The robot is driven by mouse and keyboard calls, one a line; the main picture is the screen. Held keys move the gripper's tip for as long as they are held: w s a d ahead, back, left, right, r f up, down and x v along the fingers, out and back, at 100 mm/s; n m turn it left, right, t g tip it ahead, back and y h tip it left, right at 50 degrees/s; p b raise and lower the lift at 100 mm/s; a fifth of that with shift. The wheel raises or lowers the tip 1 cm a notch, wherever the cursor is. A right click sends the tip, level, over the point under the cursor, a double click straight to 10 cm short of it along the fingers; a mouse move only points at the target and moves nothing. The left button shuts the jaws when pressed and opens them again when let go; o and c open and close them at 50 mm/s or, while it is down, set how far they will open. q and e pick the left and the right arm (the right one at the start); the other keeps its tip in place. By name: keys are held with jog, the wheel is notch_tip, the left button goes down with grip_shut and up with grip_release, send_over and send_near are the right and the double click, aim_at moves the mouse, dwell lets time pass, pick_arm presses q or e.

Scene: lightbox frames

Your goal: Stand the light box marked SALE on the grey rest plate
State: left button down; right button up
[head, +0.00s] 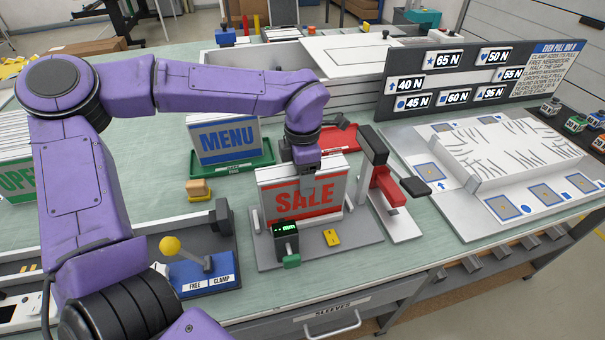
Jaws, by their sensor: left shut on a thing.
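The light box marked SALE (275,206) has a white face with red lettering and a red lower band. It is upright over the grey plate (352,249), between short posts; whether its base touches the plate I cannot tell. My left gripper (309,182) reaches down from above and is shut on the box near its top middle, covering part of the front face. My right gripper is out of view.
A MENU light box (226,140) stands in a green tray behind left; an OPEN box (17,181) is at far left. A red-and-white fixture (383,185) stands close right. A blue FREE/CLAMP lever unit (204,276) is front left. A white panel (515,150) lies right.

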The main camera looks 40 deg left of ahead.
pick_arm(q)
jog(key=shift+c, duration=1.6)
grip_release()
jog(key=shift+w+f, duration=0.15)
notch_tip(320, 180, up, 12)
jog(key=shift+r, duration=0.2)
